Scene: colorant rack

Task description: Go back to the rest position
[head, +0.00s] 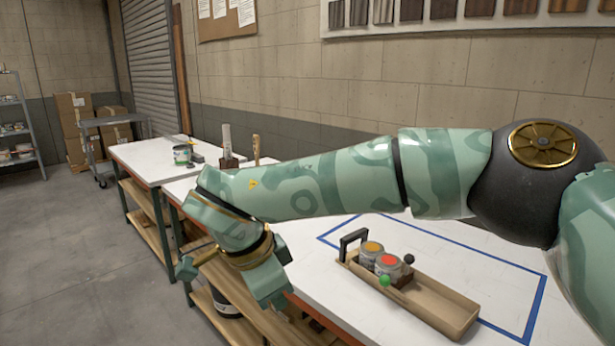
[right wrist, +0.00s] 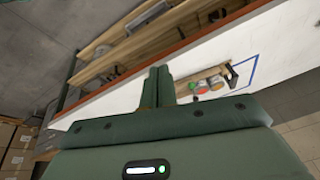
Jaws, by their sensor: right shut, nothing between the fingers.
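My right arm reaches across the head view from the right, and its right gripper (head: 272,292) points down beside the table's front edge. In the right wrist view its two fingers (right wrist: 160,86) are together with nothing between them. A tan tray (head: 440,298) with a dark handle lies on the white table (head: 330,277), apart from the gripper. It holds a can with orange colorant (head: 371,249) and a can with red colorant (head: 388,265). My left gripper is out of view.
A green-labelled can (head: 182,155) stands farther back on the tables. Wooden shelves (head: 158,222) lie below the tabletop. A grey cart (head: 118,135) and cardboard boxes (head: 78,125) stand at the back left. Open floor lies left.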

